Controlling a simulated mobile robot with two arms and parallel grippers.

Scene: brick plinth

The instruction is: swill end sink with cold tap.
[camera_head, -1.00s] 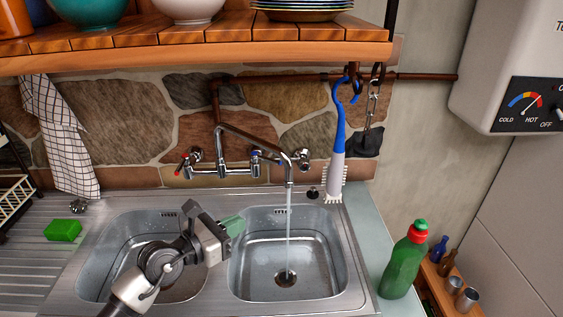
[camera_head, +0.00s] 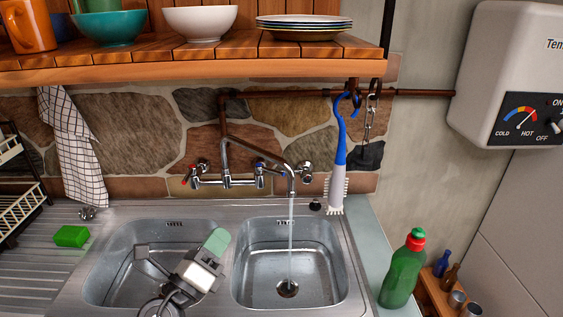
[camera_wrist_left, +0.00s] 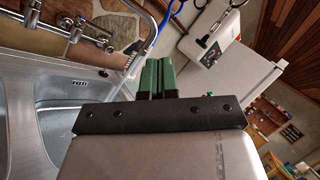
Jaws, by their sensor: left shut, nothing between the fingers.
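The right-hand basin (camera_head: 253,272) is steel, with a round drain (camera_head: 287,288) in its floor. A thin stream of water (camera_head: 291,235) falls from the spout (camera_head: 291,182) into it, near the drain. The cold tap (camera_head: 261,178) with blue marking is at the right of the wall mixer; the red-marked tap (camera_head: 191,177) is at its left. My left gripper (camera_head: 217,241), with green fingertips, is shut and empty over the divider between the basins, apart from the taps. Its fingers (camera_wrist_left: 157,77) are together in the left wrist view. My right gripper is not visible.
The left basin (camera_head: 120,262) lies under my left arm. A blue-and-white brush (camera_head: 339,165) hangs behind the right basin. A green bottle (camera_head: 402,275) stands at right, a green sponge (camera_head: 71,236) on the drainer. A wooden shelf (camera_head: 190,66) overhangs the taps.

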